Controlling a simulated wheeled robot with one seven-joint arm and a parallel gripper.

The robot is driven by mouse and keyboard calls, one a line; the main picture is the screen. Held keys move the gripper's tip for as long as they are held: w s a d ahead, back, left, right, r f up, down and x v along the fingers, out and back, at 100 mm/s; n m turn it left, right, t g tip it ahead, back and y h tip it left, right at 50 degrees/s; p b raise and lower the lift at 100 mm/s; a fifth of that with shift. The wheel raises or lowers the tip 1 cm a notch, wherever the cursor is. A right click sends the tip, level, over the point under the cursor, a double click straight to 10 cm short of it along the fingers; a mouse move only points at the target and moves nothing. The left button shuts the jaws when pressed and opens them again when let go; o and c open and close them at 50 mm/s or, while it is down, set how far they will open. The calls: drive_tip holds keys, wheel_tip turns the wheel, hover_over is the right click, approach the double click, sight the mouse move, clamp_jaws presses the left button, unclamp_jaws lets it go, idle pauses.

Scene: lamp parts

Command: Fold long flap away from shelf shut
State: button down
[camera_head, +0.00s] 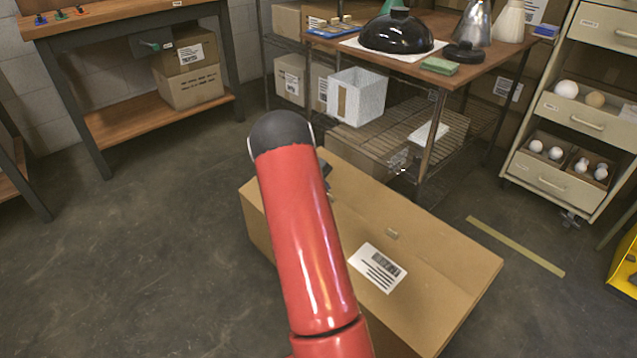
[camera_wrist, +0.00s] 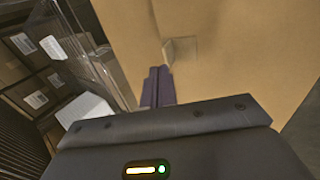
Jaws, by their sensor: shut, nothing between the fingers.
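A large cardboard box (camera_head: 440,255) stands on the floor in the middle of the head view. Its top looks broadly flat, with a white printed label (camera_head: 377,268) and a small tan tab (camera_head: 392,232). My red arm covers part of its left side, so I cannot tell exactly how the long flap away from the shelf lies. My gripper (camera_head: 327,180) shows only as a dark bit beside the arm, over the box. In the wrist view its fingers (camera_wrist: 158,84) are together and empty, close to the cardboard (camera_wrist: 245,45) and a small tab (camera_wrist: 180,50); contact is unclear.
A wire shelf (camera_head: 440,135) stands just behind the box, under a wooden-topped table (camera_head: 480,58) with lamp parts. A drawer cabinet (camera_head: 575,120) is at right. A workbench (camera_head: 140,120) is at back left. The floor at left is clear.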

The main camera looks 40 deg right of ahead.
drive_tip(key=shift+y, duration=0.5)
drive_tip(key=b+x, duration=0.1)
drive_tip(key=x, duration=0.4)
drive_tip(key=shift+s+d+f, duration=0.1)
drive_tip(key=shift+s+d, duration=0.05)
drive_tip(key=shift+d, duration=0.05)
drive_tip(key=shift+b+x, duration=0.65)
drive_tip(key=shift+x, duration=0.25)
drive_tip(key=shift+a+f, duration=0.1)
wheel_tip(320, 180, up, 14)
drive_tip(key=p, duration=0.2)
